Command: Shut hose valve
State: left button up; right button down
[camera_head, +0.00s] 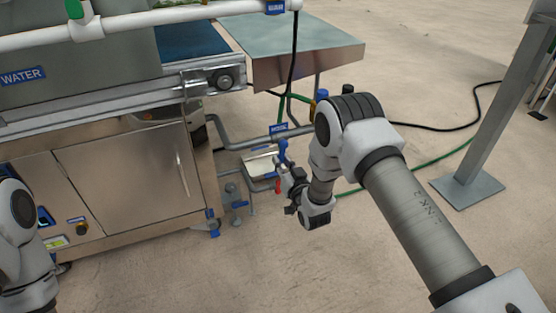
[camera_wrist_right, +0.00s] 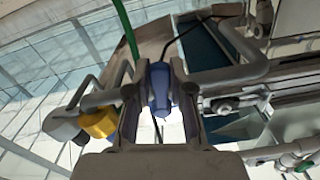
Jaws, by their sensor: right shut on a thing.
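The hose valve shows as a blue handle (camera_head: 283,150) on the grey pipe beside the machine, just under a small blue label. In the right wrist view the blue-violet handle (camera_wrist_right: 160,85) stands upright between the two fingers. My right gripper (camera_head: 282,168) is at the valve, and its fingers (camera_wrist_right: 160,108) are shut on the handle from both sides. The valve body is largely hidden by the gripper. My left arm shows at the left edge, but its gripper is out of view.
The steel machine cabinet (camera_head: 130,185) stands left of the valve, with a metal table (camera_head: 300,55) above and behind. A green hose (camera_head: 430,160) and a black cable (camera_head: 440,128) lie on the floor. A grey post (camera_head: 500,110) stands at right. The front floor is clear.

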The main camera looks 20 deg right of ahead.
jog(key=shift+d+n+p, duration=0.3)
jog(key=shift+d+n, duration=0.25)
jog(key=shift+n, duration=0.55)
jog(key=c, duration=1)
grip_release()
jog(key=shift+s, duration=0.1)
jog(key=s, duration=1.1)
jog(key=shift+s+d, duration=0.25)
jog(key=shift+s, duration=0.15)
